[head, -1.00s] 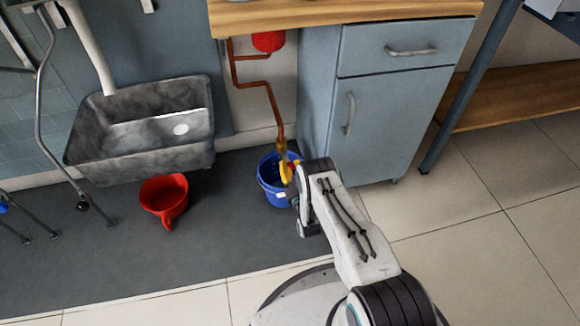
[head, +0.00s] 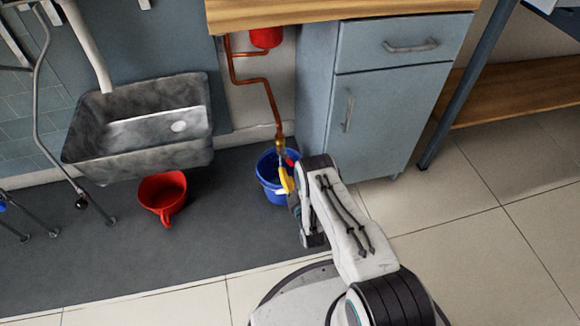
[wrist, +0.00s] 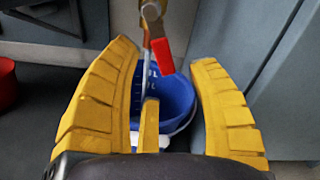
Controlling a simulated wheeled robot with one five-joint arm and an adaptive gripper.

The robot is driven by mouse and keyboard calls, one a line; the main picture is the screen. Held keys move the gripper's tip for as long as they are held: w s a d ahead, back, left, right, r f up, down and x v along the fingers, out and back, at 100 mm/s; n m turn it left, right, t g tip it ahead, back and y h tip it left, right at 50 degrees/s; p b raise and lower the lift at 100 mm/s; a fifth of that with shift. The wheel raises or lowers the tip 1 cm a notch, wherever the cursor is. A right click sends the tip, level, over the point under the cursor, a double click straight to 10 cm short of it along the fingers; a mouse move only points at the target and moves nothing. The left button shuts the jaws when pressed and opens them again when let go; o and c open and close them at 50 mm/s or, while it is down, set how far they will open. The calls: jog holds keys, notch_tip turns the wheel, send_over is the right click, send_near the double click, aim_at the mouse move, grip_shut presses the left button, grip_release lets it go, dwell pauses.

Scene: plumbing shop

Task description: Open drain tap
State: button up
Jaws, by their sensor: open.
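The drain tap is a brass fitting (head: 281,146) at the lower end of a copper pipe, above a blue bucket (head: 267,186). Its red lever (wrist: 163,57) shows between my fingertips in the wrist view, pointing downward in the picture from the brass body (wrist: 151,12). My gripper (wrist: 163,62) has yellow fingers spread to either side of the lever, with clear gaps on both sides. It is open and holds nothing. In the head view my gripper (head: 287,178) is just in front of the tap, partly hidden by my arm; a bit of the red lever (head: 291,160) shows.
A blue-grey cabinet (head: 385,115) stands close to the right of the tap. A red container with a handle (head: 163,196) is on the dark floor mat to the left, below a grey sink (head: 140,130). The copper pipe (head: 268,95) runs up under the wooden worktop (head: 330,12).

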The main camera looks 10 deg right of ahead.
jog(key=shift+s, duration=1.45)
